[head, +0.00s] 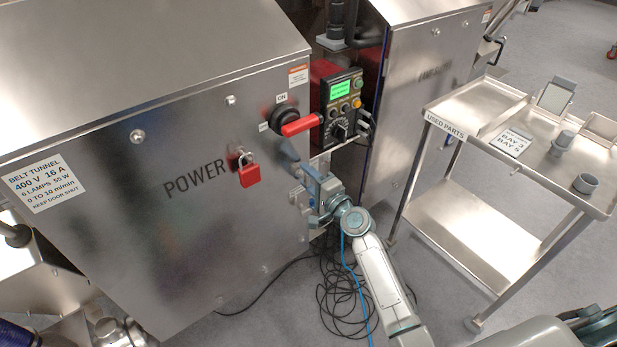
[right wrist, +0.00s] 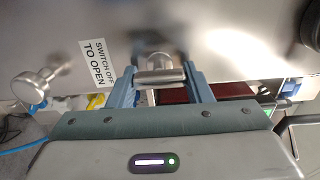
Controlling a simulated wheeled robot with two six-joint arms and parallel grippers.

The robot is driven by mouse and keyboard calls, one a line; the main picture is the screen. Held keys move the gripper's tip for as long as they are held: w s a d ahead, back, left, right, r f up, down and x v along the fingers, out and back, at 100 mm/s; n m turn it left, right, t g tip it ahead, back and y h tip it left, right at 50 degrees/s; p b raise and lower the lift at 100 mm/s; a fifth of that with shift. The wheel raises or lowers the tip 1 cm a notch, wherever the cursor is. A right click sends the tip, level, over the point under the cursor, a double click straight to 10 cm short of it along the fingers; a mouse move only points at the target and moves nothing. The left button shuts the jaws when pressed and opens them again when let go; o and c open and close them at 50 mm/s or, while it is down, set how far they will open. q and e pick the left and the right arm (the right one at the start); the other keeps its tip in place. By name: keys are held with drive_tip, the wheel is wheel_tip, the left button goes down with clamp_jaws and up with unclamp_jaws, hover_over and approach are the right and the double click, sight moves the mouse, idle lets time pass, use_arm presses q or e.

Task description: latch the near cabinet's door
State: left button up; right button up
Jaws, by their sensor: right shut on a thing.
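The near cabinet (head: 110,250) is a large stainless box at the left of the head view. Its front carries the word POWER, a red padlock (head: 250,175) and a red-handled rotary switch (head: 300,125), whose handle points right. My right gripper (right wrist: 160,85) is at the cabinet's right edge, its blue fingers on either side of a metal latch handle (right wrist: 160,76) and shut on it. In the head view the gripper hides that handle. A second metal latch handle (right wrist: 36,88) stands free at the left of the wrist view. I cannot tell whether the door sits fully flush.
A control box (head: 342,105) with a lit green screen stands right of the switch. Behind it is a second steel cabinet (head: 420,90). A steel trolley (head: 470,105) with grey parts stands at right. Black cables (head: 340,295) lie on the floor below my right arm.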

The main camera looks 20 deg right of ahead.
idle(0.3)
drive_tip(key=o, duration=1)
use_arm(q)
drive_tip(key=shift+w+d+r+b, duration=0.1)
drive_tip(key=shift+r+b, duration=0.1)
drive_tip(key=shift+r, duration=0.4)
drive_tip(key=shift+w+d+r+b, duration=0.1)
drive_tip(key=shift+r+b, duration=0.05)
drive_tip(key=shift+r, duration=0.45)
use_arm(e)
drive_tip(key=v, duration=1)
drive_tip(key=shift+s+d, duration=0.15)
drive_tip(key=shift+s, duration=0.25)
